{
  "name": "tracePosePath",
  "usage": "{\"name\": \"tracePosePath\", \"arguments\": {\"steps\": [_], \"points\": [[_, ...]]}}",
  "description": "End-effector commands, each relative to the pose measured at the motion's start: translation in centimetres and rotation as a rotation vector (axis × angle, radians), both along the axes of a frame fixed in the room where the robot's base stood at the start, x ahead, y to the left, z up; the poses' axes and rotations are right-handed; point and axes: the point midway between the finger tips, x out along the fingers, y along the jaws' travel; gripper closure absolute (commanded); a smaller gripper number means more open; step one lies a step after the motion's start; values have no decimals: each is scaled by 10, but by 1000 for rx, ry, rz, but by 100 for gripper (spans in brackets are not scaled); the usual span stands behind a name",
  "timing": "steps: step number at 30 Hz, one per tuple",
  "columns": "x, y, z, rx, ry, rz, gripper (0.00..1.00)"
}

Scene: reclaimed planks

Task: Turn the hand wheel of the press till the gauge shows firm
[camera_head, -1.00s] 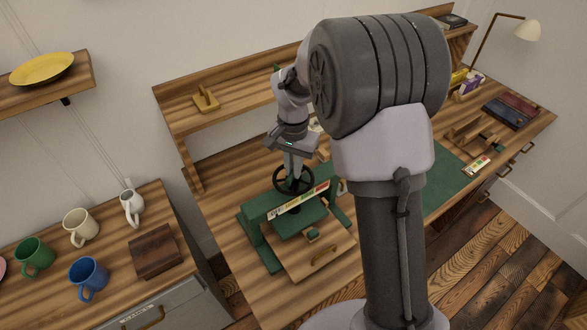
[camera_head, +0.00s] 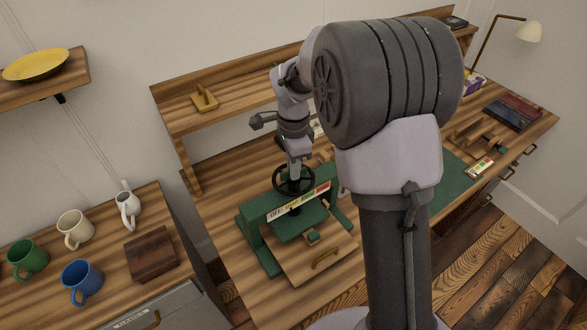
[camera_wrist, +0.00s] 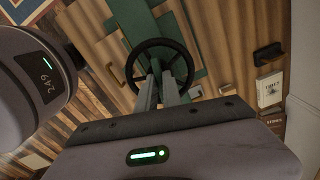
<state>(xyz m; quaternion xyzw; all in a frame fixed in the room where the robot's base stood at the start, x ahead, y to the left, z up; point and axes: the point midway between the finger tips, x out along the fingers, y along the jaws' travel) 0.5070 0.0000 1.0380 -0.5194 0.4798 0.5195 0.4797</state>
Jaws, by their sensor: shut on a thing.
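The green press (camera_head: 262,250) stands on the plank workbench, with a black hand wheel (camera_head: 277,183) on top. My gripper (camera_head: 294,174) points down at the middle of the wheel. In the wrist view, the two grey fingers of my gripper (camera_wrist: 158,78) are shut on the middle of the hand wheel (camera_wrist: 133,58), inside its rim. The gauge (camera_head: 299,202) is a coloured strip with small lettering along the front of the press's crossbar. Its lettering is too small to read, and I cannot tell where it points.
A wooden board with a handle (camera_head: 325,258) lies at the press's front. Several mugs, including a blue mug (camera_head: 82,281), and a dark wooden box (camera_head: 151,255) stand on the cabinet at left. A shelf (camera_head: 230,105) runs behind the press. A green mat (camera_head: 455,175) lies at right.

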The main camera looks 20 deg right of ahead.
Motion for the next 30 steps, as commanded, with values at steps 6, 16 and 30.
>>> {"name": "tracePosePath", "arguments": {"steps": [6,16,30], "points": [[0,0,0,0,-1,-63,100],[0,0,0,0,-1,-88,100],[0,0,0,0,-1,-86,68]]}}
